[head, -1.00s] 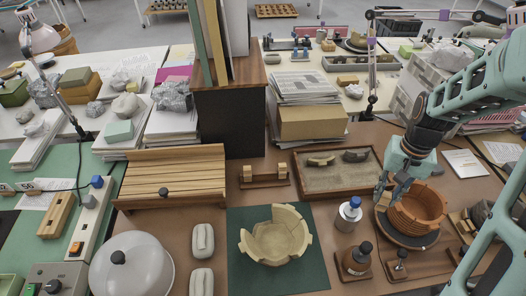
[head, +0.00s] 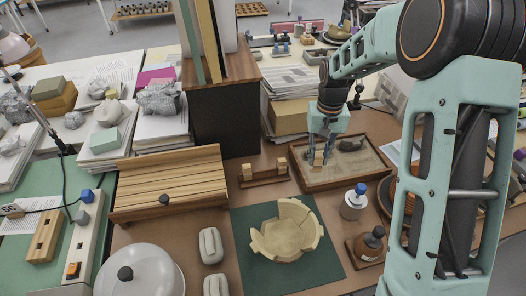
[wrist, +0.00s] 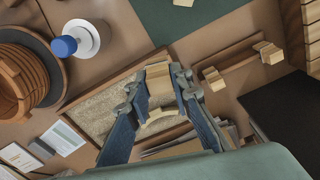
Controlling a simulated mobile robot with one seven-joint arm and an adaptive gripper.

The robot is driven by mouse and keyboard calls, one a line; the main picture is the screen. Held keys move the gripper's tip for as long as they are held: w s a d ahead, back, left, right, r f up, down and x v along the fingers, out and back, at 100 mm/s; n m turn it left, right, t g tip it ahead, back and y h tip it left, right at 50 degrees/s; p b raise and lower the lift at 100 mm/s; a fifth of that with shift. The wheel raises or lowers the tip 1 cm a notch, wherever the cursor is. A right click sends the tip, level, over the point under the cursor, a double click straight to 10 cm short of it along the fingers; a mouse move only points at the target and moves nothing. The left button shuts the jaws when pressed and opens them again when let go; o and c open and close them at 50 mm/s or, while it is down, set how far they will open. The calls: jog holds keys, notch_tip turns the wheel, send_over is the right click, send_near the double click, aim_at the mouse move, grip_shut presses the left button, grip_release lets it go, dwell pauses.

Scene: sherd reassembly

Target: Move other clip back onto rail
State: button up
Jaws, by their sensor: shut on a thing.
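My gripper (head: 320,160) is over the sand tray, shut on a small pale wooden clip. The clip (wrist: 158,80) shows between the fingertips in the wrist view; in the head view the fingers largely hide it. The wooden rail (head: 265,180) lies on the brown table just left of the sand tray, apart from my gripper. It carries one pale block near each end, left (head: 247,172) and right (head: 282,165). The rail also shows in the wrist view (wrist: 240,65), to the right of the held clip.
The sand tray (head: 310,186) holds a dark sherd (head: 350,144) and a pale curved sherd (wrist: 158,118). A pale bowl (head: 285,235) sits on a green mat. A blue-capped bottle (head: 353,203) stands nearby. A dark cabinet (head: 225,120) rises behind the rail.

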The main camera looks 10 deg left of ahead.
jog(key=shift+w+a+f+n+b, duration=0.65)
jog(key=shift+a+f, duration=0.85)
jog(key=shift+a, duration=1.3)
jog(key=shift+w+a+f+n+b, duration=0.3)
jog(key=shift+w+a+f+b, duration=0.7)
jog(key=shift+a, duration=1.85)
jog(key=shift+w+a+f+n+b, duration=0.4)
jog(key=shift+a+f+b, duration=0.6)
jog(key=shift+a+f, duration=1.45)
jog(key=shift+s+a+f+b, duration=0.1)
jog(key=shift+a+f+b, duration=0.1)
jog(key=shift+f+b, duration=0.3)
jog(key=shift+a+f+b, duration=0.15)
jog(key=shift+f+b, duration=0.2)
jog(key=shift+f, duration=0.25)
jog(key=o, duration=0.8)
notch_tip(320, 180, up, 12)
jog(key=shift+r, duration=0.1)
